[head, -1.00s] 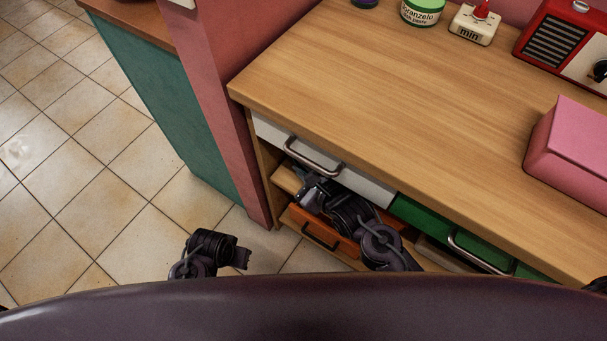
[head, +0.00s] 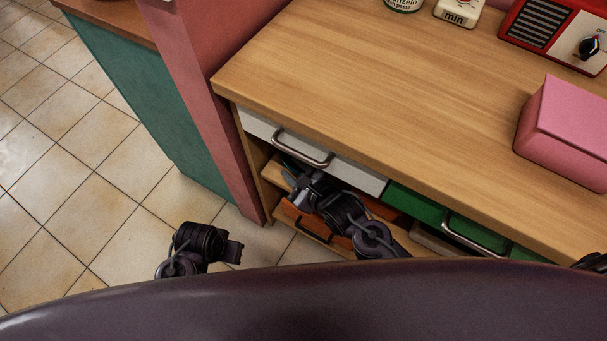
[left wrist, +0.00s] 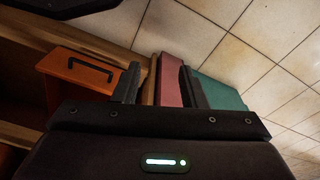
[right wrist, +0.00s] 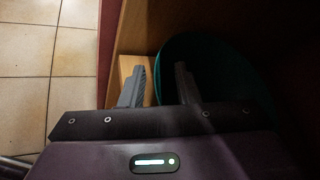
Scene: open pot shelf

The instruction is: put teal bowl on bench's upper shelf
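The teal bowl (right wrist: 225,50) shows dark in the right wrist view, standing in the shadowed bench compartment; much of it is in shade. My right gripper (right wrist: 160,85) is open, with one finger left of the bowl's rim and the other in front of the bowl; whether they touch it I cannot tell. In the head view my right gripper (head: 302,190) reaches into the opening under the white drawer (head: 310,155), over the wooden shelf board (head: 274,174). My left gripper (left wrist: 158,85) is open and empty, over the floor side of the bench.
An orange drawer (left wrist: 75,72) is below the shelf opening; a green drawer (head: 440,215) is to the right. The pink post (head: 215,110) borders the bench (head: 350,75) on the left. A pink box (head: 565,130) and red radio (head: 555,35) stand on top.

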